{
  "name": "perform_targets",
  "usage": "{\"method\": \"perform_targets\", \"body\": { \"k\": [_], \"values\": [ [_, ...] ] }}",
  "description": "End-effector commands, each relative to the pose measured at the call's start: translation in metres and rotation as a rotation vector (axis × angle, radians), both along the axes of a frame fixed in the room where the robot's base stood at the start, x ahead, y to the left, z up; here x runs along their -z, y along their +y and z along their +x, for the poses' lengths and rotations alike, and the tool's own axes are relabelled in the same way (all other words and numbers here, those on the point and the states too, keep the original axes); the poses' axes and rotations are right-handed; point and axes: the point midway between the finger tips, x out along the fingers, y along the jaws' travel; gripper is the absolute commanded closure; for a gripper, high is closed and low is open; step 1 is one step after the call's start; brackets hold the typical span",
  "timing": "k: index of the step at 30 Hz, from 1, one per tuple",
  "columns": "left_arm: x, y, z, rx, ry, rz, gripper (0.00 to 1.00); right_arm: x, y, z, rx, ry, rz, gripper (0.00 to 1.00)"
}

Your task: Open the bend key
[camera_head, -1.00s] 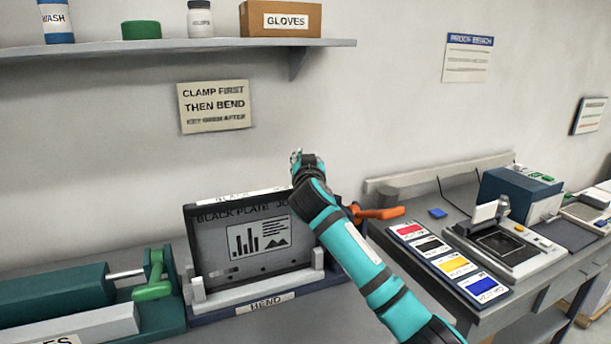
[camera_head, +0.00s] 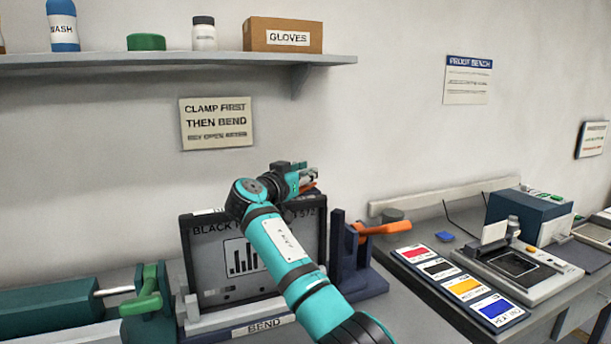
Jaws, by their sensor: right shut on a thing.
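My right gripper (camera_head: 309,177) is in front of the wall, above the top right corner of the dark plate (camera_head: 196,262) labelled "BLACK PLATE". It is shut on an orange piece (camera_head: 308,187), of which only a small part shows beside the fingers. I cannot make out a label on this piece, and my arm hides what lies under it. The plate stands upright in the fixture labelled "BEND" (camera_head: 258,327). A second orange handle (camera_head: 383,229) sticks out to the right from the fixture's blue end post (camera_head: 352,262), apart from my gripper. My left gripper is not in view.
A green lever (camera_head: 150,290) and a green roller (camera_head: 50,303) are at the lower left. A shelf (camera_head: 180,62) with bottles and a gloves box hangs above. On the right bench are a colour card (camera_head: 465,287) and a device (camera_head: 520,265).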

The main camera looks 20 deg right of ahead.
Motion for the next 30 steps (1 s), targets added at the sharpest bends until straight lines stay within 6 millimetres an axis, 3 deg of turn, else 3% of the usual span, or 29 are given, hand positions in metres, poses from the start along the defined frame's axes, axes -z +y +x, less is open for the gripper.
{"method": "perform_targets", "body": {
  "k": [11, 12, 17, 26, 30],
  "values": [
    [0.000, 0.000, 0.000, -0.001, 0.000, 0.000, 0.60, 0.000, 0.000, 0.000, 0.004, 0.001, 0.002, 1.00],
    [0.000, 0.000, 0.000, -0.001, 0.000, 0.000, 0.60, 0.000, 0.000, 0.000, 0.004, 0.001, 0.002, 0.81],
    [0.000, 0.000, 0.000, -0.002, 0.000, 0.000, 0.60, 0.000, 0.000, 0.000, 0.003, 0.000, 0.001, 0.60],
    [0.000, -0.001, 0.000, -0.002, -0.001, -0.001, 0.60, 0.000, 0.002, -0.001, 0.003, -0.001, 0.001, 0.60],
    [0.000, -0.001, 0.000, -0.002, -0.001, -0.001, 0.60, 0.000, 0.013, -0.010, 0.001, -0.003, 0.001, 0.60]
  ]
}}
